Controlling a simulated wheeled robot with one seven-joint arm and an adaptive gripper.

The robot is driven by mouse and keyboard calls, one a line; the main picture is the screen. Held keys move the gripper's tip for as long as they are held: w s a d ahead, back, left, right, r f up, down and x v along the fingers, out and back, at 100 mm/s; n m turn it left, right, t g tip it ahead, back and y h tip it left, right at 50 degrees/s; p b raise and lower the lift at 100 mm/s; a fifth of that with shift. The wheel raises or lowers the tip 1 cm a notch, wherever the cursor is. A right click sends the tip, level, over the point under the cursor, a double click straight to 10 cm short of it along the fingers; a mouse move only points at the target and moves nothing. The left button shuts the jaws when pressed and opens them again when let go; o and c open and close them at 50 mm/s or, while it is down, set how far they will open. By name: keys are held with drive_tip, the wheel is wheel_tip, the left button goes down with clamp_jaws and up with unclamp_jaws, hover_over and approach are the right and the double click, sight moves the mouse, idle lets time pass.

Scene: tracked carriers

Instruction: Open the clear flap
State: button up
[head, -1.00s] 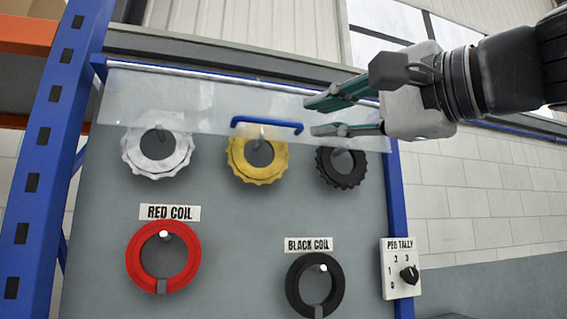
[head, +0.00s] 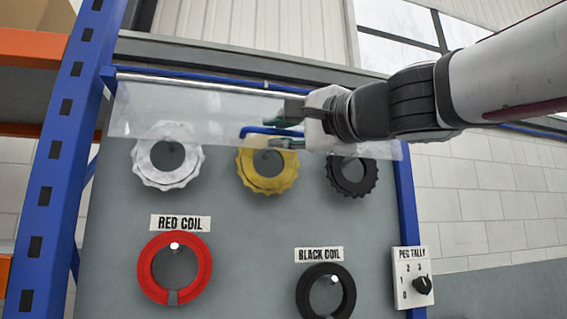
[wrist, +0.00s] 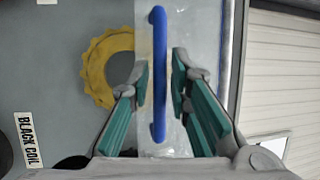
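The clear flap (head: 190,112) hangs down from a rail along the top of the grey board, over the upper row of coils. Its blue bar handle (head: 258,131) is near its lower edge, in front of the yellow coil. My gripper (head: 283,126) is at the handle's right part in the head view. In the wrist view my gripper (wrist: 158,85) is open, with one green-padded finger on each side of the blue handle (wrist: 159,70). Gaps show between the fingers and the handle. The handle's right end is hidden by my gripper in the head view.
White (head: 150,178), yellow (head: 247,180) and black (head: 366,184) toothed coils hang in the upper row. A red coil (head: 147,275) and a black coil (head: 302,292) hang below under labels. A peg tally dial plate (head: 408,266) is at right; a blue rack post (head: 55,150) stands left.

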drive_tip(key=shift+w+a, duration=0.2)
drive_tip(key=shift+w, duration=0.05)
clamp_jaws()
drive_tip(key=shift+r+p, duration=0.1)
drive_tip(key=shift+p, duration=0.25)
